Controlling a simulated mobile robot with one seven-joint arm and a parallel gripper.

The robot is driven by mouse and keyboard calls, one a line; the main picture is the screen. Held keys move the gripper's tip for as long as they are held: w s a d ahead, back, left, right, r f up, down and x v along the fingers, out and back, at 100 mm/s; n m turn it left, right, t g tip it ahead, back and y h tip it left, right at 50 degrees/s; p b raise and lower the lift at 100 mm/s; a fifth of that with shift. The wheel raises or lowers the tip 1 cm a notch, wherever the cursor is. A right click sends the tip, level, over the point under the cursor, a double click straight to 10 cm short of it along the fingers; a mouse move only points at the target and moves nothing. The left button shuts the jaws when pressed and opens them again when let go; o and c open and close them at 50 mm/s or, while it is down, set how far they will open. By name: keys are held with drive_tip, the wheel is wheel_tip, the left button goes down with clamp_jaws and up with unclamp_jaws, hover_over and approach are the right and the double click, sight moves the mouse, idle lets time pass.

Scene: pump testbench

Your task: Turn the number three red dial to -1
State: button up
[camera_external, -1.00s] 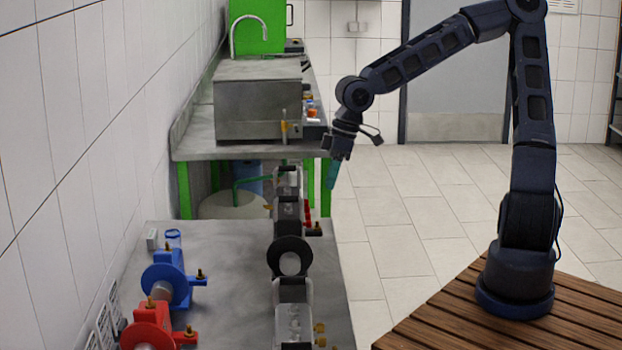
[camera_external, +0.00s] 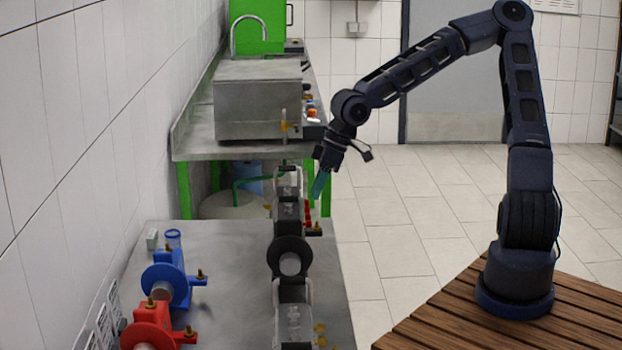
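Small red dials (camera_external: 308,212) sit in a row on the right side of the black and grey pump assembly (camera_external: 290,250). They are too small to tell which is number three or to read a setting.
A blue pump (camera_external: 166,284) and a red pump (camera_external: 150,334) stand on the left of the grey bench (camera_external: 222,262). A second bench with a metal box (camera_external: 256,108) stands behind.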

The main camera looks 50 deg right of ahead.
drive_tip(key=shift+x, duration=1.95)
clamp_jaws()
